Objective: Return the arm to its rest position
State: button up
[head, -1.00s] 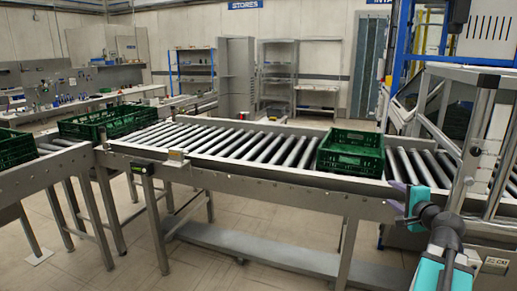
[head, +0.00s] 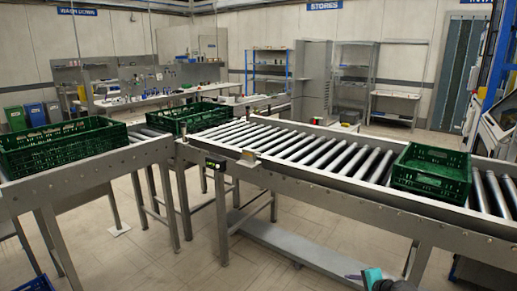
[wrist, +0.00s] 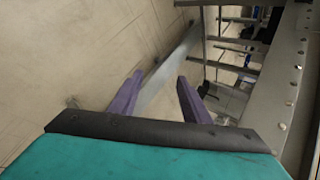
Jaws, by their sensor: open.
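My gripper (wrist: 158,97) shows in the wrist view with two purple fingers set apart and nothing between them. Beyond the fingers are the floor and a grey lower beam of the conveyor frame. In the head view only a small part of my gripper (head: 362,275) and my teal and black wrist shows at the bottom edge, right of centre. It is in front of the conveyor and below its roller level. The rest of my arm is out of the picture.
A roller conveyor (head: 330,190) runs across the head view. A green crate (head: 432,190) sits on it at right. Two more green crates stand at left, a near one (head: 60,160) and a farther one (head: 175,127). Open floor (head: 200,265) lies in front.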

jog(key=s+a+f+n+g+y+p, duration=0.15)
jog(key=s+a+f+n+g, duration=0.6)
jog(key=s+a+f, duration=1.25)
jog(key=s+a+f+n+g+h+p, duration=0.1)
jog(key=s+f+n+g, duration=0.1)
jog(key=s+f, duration=0.3)
jog(key=s+a+f+n+g+h, duration=0.1)
jog(key=s+a+f+g, duration=0.2)
jog(key=s, duration=0.4)
jog(key=s+d+n+g+h, duration=0.2)
jog(key=s+d+n, duration=0.2)
jog(key=s+d, duration=0.2)
jog(key=shift+s+d+f+h, duration=0.2)
jog(key=shift+d+f+h, duration=0.15)
jog(key=shift+f, duration=0.1)
